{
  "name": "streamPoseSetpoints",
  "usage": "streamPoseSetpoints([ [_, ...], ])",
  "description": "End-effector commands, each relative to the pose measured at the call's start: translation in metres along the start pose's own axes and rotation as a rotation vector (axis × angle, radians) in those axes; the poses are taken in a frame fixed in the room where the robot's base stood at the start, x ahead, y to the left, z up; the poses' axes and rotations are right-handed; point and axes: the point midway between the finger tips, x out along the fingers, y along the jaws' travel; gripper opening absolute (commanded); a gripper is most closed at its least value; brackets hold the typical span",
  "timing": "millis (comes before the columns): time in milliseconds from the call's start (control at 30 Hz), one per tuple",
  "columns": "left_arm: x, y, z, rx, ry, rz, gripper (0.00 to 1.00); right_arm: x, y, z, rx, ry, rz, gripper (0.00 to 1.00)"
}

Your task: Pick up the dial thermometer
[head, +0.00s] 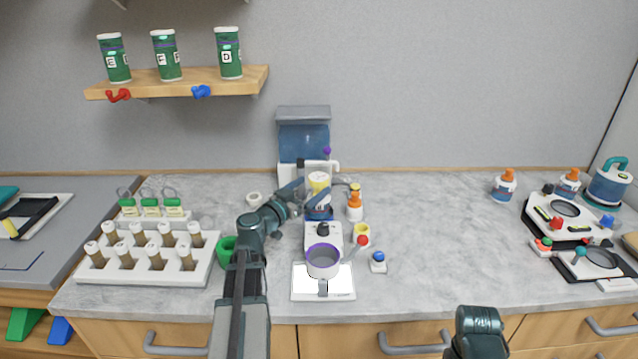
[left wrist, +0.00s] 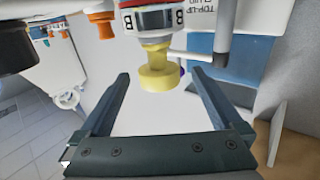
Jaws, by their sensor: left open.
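I cannot clearly pick out the dial thermometer in either view. My left gripper (head: 311,190) is open, at the back middle of the counter in front of a blue tank. In the left wrist view its two dark fingers (left wrist: 160,85) are spread with nothing held between them. Beyond the fingers is a yellow cap (left wrist: 155,65) on a white container marked B. A grey rod (left wrist: 223,35) stands just right of that cap, close to the right finger.
An orange-capped bottle (head: 355,206), a red-knobbed item (head: 361,241) and a blue-knobbed block (head: 378,262) are close on the right. A vial rack (head: 150,262) is left. The counter (head: 435,230) is clear at centre right.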

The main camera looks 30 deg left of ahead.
Motion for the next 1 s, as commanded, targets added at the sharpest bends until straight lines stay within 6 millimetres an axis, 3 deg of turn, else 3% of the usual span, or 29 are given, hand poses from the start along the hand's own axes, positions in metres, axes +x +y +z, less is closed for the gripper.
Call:
streamPoseSetpoints([
  [100,0.013,-0.001,0.0,0.0,0.0,0.0,1.0,0.0,0.0,0.0,0.0,0.0,0.0,0.5],
  [467,0.022,0.0,-0.002,0.0,0.0,0.001,1.0,-0.002,0.0,0.0,0.0,0.0,0.0,0.5],
  [800,0.067,0.001,-0.006,0.0,0.0,0.0,1.0,-0.006,0.001,0.0,0.0,0.0,0.0,0.5],
  [1000,0.068,0.002,-0.006,0.0,0.0,0.0,1.0,-0.006,0.001,0.0,0.0,0.0,0.0,0.5],
])
